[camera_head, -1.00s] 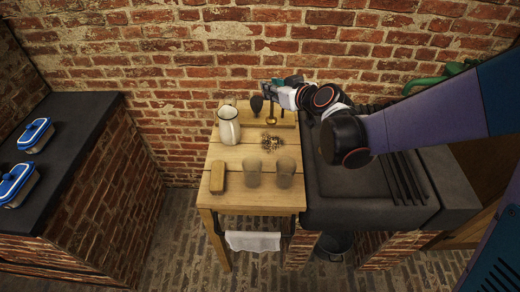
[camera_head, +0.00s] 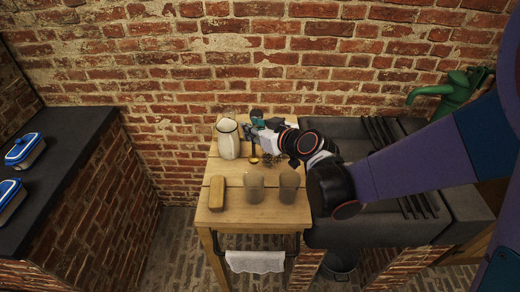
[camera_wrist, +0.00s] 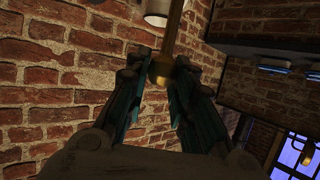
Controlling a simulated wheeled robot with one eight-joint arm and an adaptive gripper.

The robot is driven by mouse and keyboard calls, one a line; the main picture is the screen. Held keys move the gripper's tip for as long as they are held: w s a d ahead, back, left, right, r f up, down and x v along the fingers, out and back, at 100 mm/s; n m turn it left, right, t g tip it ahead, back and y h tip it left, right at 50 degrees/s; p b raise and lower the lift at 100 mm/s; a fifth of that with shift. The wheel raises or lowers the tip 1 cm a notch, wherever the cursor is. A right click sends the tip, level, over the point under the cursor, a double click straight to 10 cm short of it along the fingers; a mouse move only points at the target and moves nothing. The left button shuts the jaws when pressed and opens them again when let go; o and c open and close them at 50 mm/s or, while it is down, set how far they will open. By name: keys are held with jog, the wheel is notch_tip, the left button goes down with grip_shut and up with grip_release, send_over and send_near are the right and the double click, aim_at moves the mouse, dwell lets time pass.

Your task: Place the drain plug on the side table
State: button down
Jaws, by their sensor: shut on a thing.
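The side table (camera_head: 228,221) is wooden and stands against the brick wall. My gripper (camera_head: 254,127) is above its back part, between a white pitcher and the sink. The fingers, also in the wrist view (camera_wrist: 160,72), are shut on the brass drain plug (camera_wrist: 163,74), around its rounded knob. Its thin rod runs away from the fingers. In the head view the plug's brass disc (camera_head: 253,160) hangs below the gripper, over the tabletop. I cannot tell whether it touches the wood.
The white pitcher (camera_head: 229,141) stands just left of my gripper. Two cups (camera_head: 254,189) (camera_head: 289,187) and a tan block (camera_head: 217,193) stand near the front. A small loose pile (camera_head: 271,160) lies beside the plug. The dark sink (camera_head: 373,234) adjoins the table on the right.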

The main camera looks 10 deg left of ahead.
aim_at(255, 154)
notch_tip(255, 154, down, 10)
jog(key=b, duration=0.6)
jog(key=shift+w, duration=0.1)
jog(key=shift+f, duration=0.15)
jog(key=c, duration=1.4)
grip_release()
jog(key=shift+o, duration=0.2)
jog(key=shift+d+r, duration=0.2)
jog(key=shift+r, duration=0.1)
jog(key=p+v, duration=0.3)
jog(key=v, duration=0.8)
jog(key=shift+s+d+r, duration=0.15)
jog(key=shift+s+d, duration=0.1)
jog(key=shift+s, duration=0.05)
